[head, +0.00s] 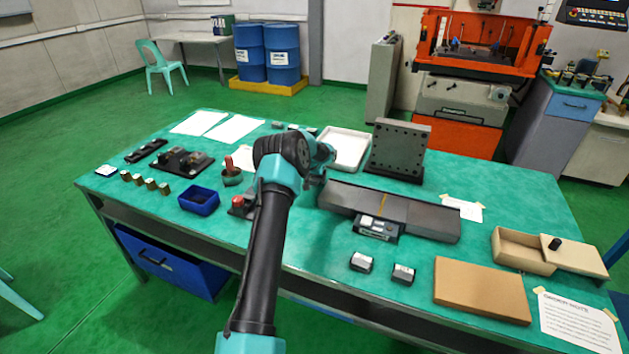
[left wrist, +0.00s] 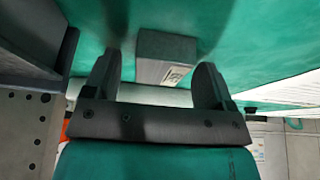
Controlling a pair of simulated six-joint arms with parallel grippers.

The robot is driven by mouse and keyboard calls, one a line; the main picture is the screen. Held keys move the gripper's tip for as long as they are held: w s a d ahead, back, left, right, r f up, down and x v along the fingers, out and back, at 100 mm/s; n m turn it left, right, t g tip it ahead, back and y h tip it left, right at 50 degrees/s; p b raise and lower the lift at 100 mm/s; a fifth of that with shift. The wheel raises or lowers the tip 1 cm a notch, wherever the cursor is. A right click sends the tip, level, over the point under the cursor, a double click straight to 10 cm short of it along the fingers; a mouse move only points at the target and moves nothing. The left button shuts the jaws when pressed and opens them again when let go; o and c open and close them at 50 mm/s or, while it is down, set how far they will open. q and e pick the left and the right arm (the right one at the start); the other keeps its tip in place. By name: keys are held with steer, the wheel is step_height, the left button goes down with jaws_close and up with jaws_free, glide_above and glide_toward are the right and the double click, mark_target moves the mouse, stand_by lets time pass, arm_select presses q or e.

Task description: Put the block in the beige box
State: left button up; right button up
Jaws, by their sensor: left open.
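A grey block (left wrist: 166,56) with a pale label shows in the left wrist view, on the green table just beyond and between my fingertips. It looks apart from both fingers. My left gripper (left wrist: 159,68) is open with nothing held. In the head view my left gripper (head: 321,170) is low over the middle of the table, partly hidden by my own arm, and I cannot make out that block there. The beige box (head: 521,262) stands at the table's right end, its lid (head: 577,259) offset to the right so that part of the inside shows. My right gripper is not in view.
A long dark grey bar (head: 430,219) lies right of my gripper, with a holed angle plate (head: 399,147) and a white tray (head: 343,148) behind. Two small labelled blocks (head: 361,262) (head: 403,273) and a tan slab (head: 482,291) lie in front. A blue bin (head: 199,200) is left.

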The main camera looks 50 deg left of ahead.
arm_select(q)
jaws_close()
step_height(320, 180, up, 10)
stand_by(1.3)
stand_by(0.3)
